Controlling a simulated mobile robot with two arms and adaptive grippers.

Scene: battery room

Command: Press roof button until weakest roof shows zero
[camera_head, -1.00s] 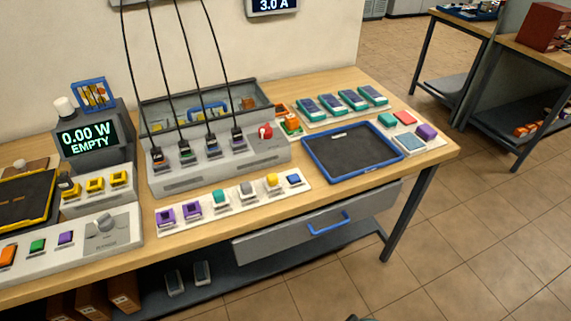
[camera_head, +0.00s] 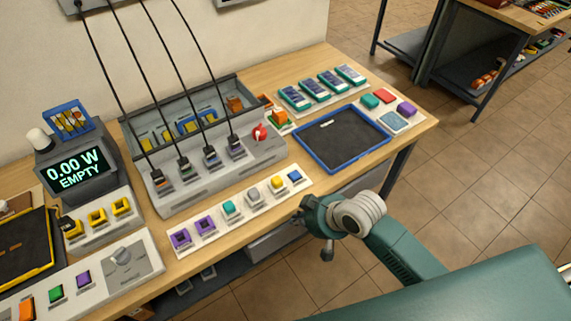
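A grey meter display (camera_head: 74,170) at the left reads "0.00 W" and "EMPTY". My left gripper is out of view.
A white strip (camera_head: 238,217) with several coloured square pieces lies along the front edge. A grey charging box (camera_head: 222,158) with cables and a red knob (camera_head: 260,132) stands behind it. A blue-rimmed tray (camera_head: 380,152) lies at the right. Open floor is at the right.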

